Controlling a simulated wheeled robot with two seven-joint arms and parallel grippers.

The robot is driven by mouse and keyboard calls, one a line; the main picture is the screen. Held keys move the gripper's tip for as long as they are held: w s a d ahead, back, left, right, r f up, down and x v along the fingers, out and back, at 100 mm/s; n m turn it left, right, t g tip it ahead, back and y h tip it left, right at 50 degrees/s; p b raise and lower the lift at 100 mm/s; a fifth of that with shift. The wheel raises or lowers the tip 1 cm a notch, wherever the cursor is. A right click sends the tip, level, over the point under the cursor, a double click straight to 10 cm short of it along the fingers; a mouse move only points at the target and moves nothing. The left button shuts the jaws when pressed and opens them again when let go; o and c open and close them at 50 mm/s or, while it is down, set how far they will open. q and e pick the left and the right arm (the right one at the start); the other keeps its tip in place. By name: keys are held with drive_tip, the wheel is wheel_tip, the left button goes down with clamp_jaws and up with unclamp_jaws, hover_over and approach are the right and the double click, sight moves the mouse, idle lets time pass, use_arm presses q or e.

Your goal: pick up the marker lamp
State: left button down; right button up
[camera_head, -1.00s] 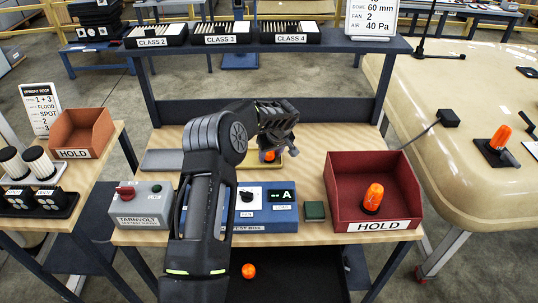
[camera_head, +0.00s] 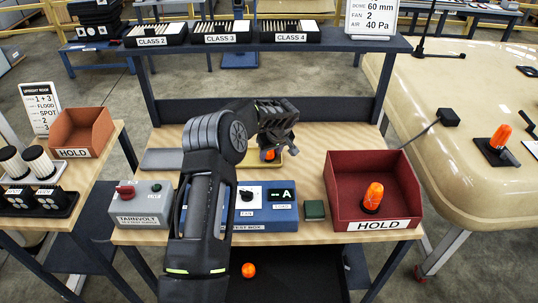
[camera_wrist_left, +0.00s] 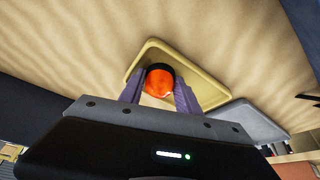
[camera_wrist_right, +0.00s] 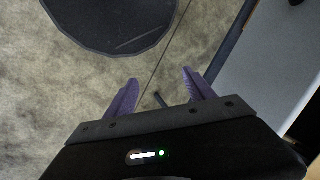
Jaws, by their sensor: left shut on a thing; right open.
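An orange marker lamp with a dark base (camera_wrist_left: 160,82) sits between the two fingers of my left gripper (camera_wrist_left: 157,92), which is shut on it. The lamp is at a yellow tray (camera_wrist_left: 205,80) on the wooden bench. I cannot tell whether it still touches the tray. In the head view, the lamp (camera_head: 269,155) shows partly below my left gripper (camera_head: 275,145), and my arm hides much of the tray. My right gripper (camera_wrist_right: 160,78) is open and empty over the grey floor in the right wrist view.
A red HOLD bin (camera_head: 375,167) holds another orange lamp (camera_head: 372,197). A blue test box (camera_head: 266,217), a grey supply box (camera_head: 142,205) and a green block (camera_head: 314,210) line the bench front. Another lamp (camera_head: 501,138) stands on the cream roof (camera_head: 460,90). An orange object (camera_head: 248,270) lies below.

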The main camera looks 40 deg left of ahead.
use_arm(q)
wheel_tip(320, 180, up, 9)
drive_tip(key=b, duration=0.3)
drive_tip(key=shift+r, duration=0.55)
